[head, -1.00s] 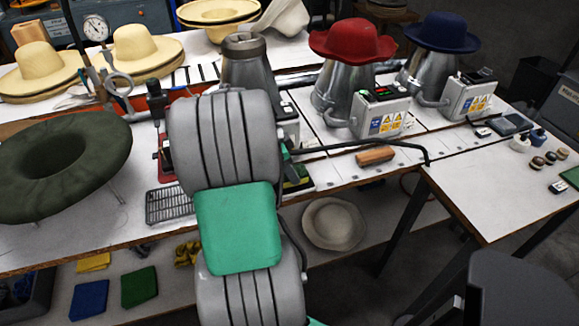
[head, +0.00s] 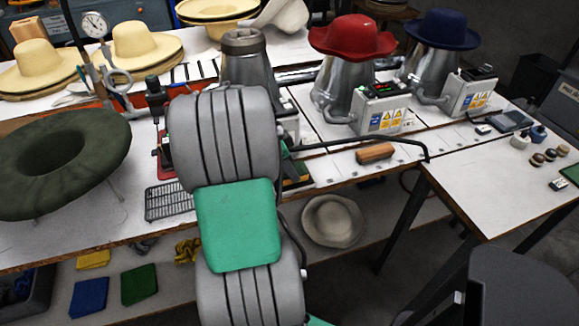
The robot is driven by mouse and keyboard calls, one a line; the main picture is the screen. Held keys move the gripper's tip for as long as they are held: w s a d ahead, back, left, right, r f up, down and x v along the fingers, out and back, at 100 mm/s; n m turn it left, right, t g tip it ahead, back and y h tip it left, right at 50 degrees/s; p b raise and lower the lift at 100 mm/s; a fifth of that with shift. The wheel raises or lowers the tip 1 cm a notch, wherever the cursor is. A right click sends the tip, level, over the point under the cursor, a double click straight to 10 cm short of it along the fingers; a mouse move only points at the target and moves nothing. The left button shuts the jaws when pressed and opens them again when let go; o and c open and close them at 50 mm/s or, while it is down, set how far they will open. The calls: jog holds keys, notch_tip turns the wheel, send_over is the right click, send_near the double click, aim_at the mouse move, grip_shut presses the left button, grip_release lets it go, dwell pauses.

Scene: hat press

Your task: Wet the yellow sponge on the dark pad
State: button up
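My grey and green arm fills the middle of the head view and hides part of the bench. My gripper does not show; it is hidden behind the arm or out of frame. A small dark item with yellowish and green edges (head: 298,174) peeks out just right of the arm on the bench; I cannot tell whether it is the pad, the sponge or both. No yellow sponge is clearly seen on the bench top. A flat yellow piece (head: 93,260) lies on the lower shelf, looking more like a folded cloth.
A wooden-handled brush (head: 375,153) and a black rod (head: 350,140) lie right of the arm. A red hat (head: 352,38) and a blue hat (head: 442,31) sit on metal steamers. The right table (head: 500,195) has free room.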

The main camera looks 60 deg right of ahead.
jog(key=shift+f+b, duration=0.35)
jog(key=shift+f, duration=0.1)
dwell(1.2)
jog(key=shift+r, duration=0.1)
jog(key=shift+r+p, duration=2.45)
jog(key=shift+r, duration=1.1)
